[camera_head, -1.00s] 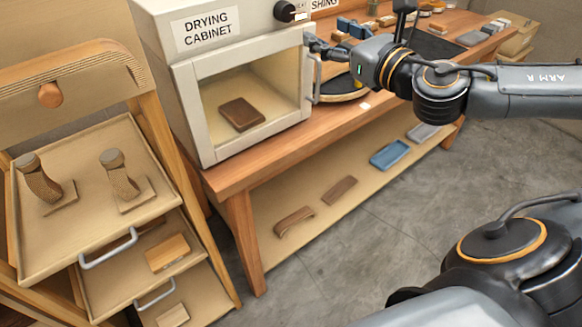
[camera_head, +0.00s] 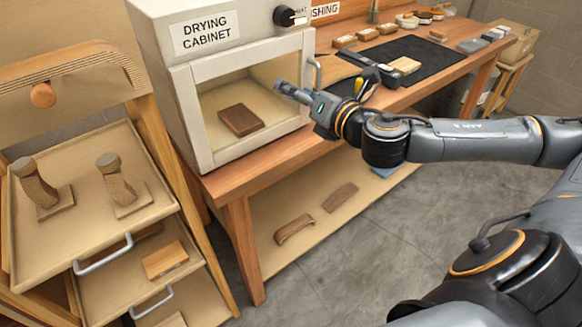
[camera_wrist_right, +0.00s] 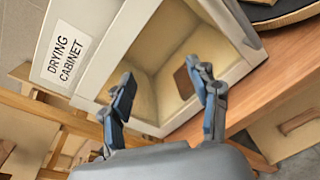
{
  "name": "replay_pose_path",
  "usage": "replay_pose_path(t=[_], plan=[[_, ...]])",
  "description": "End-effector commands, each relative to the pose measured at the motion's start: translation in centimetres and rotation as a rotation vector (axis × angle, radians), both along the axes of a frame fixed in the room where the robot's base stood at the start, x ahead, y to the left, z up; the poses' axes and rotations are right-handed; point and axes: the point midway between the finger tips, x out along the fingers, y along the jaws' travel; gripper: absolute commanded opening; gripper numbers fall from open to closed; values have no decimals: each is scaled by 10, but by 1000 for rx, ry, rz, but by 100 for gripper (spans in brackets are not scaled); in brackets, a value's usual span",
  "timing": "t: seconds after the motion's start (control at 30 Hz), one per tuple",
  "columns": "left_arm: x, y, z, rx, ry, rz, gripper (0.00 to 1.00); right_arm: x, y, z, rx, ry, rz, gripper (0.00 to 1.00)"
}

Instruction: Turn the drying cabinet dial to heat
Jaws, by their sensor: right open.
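The drying cabinet (camera_head: 190,90) stands on the wooden bench, its label facing me. Its black dial (camera_head: 286,15) is on the upper right of the front, beside a partly cut-off label; its setting is too small to tell. In the right wrist view my right gripper (camera_wrist_right: 165,105) is open and empty, facing the cabinet (camera_wrist_right: 115,50); the dial is not in that view. My left gripper is not in view.
The door handle (camera_head: 316,75) is close to my right gripper. A rack with trays (camera_head: 90,210) stands at the left. The bench (camera_head: 260,160) holds a black mat (camera_head: 435,58) and several small blocks at the right. Grey floor is free in front.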

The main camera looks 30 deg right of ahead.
Motion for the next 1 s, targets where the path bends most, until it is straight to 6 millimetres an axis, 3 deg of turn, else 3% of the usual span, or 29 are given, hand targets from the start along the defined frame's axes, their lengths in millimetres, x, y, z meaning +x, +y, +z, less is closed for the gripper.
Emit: replay_pose_path(t=[0.3,0.7,1.0], plan=[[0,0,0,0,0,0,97,8,15,-64,348,97,-84,60],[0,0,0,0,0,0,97,2,27,-142,728,219,-246,60],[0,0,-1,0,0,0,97,-7,31,-181,895,276,-346,60]])
